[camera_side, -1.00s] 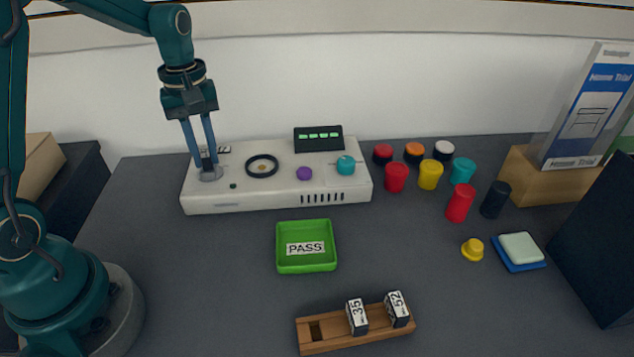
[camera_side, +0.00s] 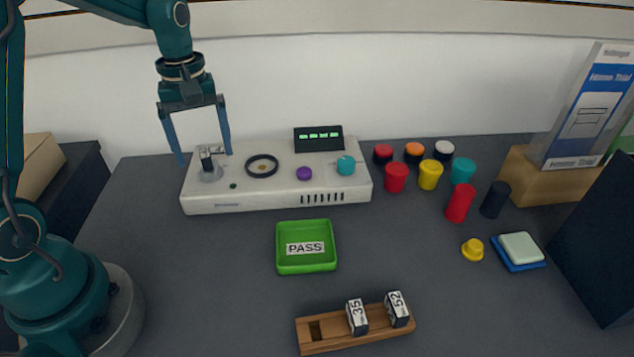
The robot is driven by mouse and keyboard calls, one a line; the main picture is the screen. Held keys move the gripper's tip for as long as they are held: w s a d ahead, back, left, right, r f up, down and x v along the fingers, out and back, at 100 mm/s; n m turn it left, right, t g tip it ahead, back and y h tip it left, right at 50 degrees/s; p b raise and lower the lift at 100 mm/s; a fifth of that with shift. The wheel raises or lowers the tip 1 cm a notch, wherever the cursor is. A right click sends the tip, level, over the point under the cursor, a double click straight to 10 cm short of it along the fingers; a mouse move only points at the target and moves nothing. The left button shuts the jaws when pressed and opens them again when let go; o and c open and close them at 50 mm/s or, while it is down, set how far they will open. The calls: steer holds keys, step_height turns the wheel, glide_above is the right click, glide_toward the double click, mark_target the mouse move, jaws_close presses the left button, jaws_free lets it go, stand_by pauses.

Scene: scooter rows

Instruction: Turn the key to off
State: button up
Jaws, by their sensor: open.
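The key (camera_side: 206,158) is a dark upright piece on a round grey lock (camera_side: 210,174) at the left end of a white console (camera_side: 268,202). My gripper (camera_side: 205,158) is open above the console's left end, with one finger on each side of the key and a gap to both. The fingertips look about level with the key. Behind the key is a small label (camera_side: 223,149), whose writing is too small to read. A tiny dark green light (camera_side: 233,186) sits right of the lock.
The console also carries a black ring (camera_side: 262,166), a purple knob (camera_side: 305,173), a teal knob (camera_side: 346,165) and a display (camera_side: 318,138) with green marks. A green PASS tray (camera_side: 305,264) stands in front. Several coloured cups and lids stand to the right. A wooden rack (camera_side: 345,342) is nearest.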

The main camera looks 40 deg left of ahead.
steer(key=shift+r, duration=2.95)
